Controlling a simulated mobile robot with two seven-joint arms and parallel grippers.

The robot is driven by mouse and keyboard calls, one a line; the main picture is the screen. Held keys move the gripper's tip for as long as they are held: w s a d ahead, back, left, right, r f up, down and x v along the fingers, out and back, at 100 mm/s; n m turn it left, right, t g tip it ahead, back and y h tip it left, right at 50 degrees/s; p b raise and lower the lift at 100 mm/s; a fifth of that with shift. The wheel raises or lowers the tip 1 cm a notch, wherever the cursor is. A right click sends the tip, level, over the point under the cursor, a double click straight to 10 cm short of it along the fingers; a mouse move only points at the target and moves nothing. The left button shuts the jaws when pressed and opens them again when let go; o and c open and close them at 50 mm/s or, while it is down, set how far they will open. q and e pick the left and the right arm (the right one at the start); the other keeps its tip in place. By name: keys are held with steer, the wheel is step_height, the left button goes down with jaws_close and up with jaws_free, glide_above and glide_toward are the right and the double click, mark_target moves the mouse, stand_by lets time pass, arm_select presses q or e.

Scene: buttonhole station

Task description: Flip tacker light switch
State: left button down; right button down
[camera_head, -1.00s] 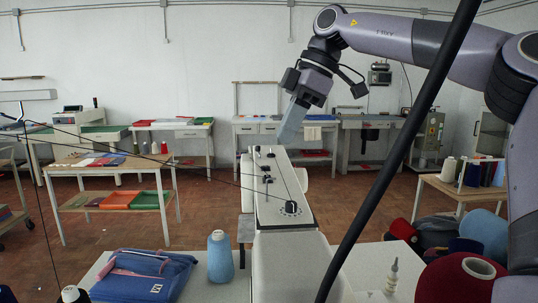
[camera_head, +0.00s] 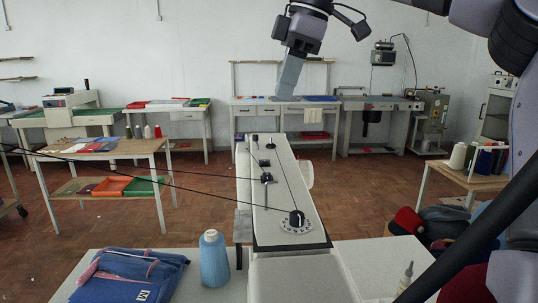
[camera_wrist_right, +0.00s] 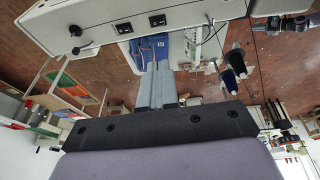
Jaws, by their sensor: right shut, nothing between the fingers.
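The tacker's long pale arm (camera_head: 262,210) runs away from me in the head view, with a round black dial (camera_head: 296,220) at its near end and small black fittings along its top. In the wrist view, the pale machine housing (camera_wrist_right: 205,10) crosses the top. It carries two small black rocker-like parts, one on the left (camera_wrist_right: 123,27) and one on the right (camera_wrist_right: 158,20); I cannot tell which is the light switch. My right gripper (camera_head: 287,96) hangs beyond and above the machine's far end, shut and empty. Its fingers (camera_wrist_right: 157,70) point toward the housing, apart from it in the picture. My left gripper is not in view.
A blue cone of thread (camera_head: 214,260) and a blue bag (camera_head: 130,277) sit on the near table left of the machine. Black threads cross the left side. Work tables (camera_head: 270,101) line the back wall. A glue-like bottle (camera_head: 406,277) stands at right.

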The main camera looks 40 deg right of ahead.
glide_toward(264, 174)
steer(key=x, duration=0.5)
steer(key=shift+w+a, duration=0.1)
steer(key=shift+a, duration=0.15)
steer(key=shift+w+d+f, duration=0.1)
steer(key=shift+f, duration=0.4)
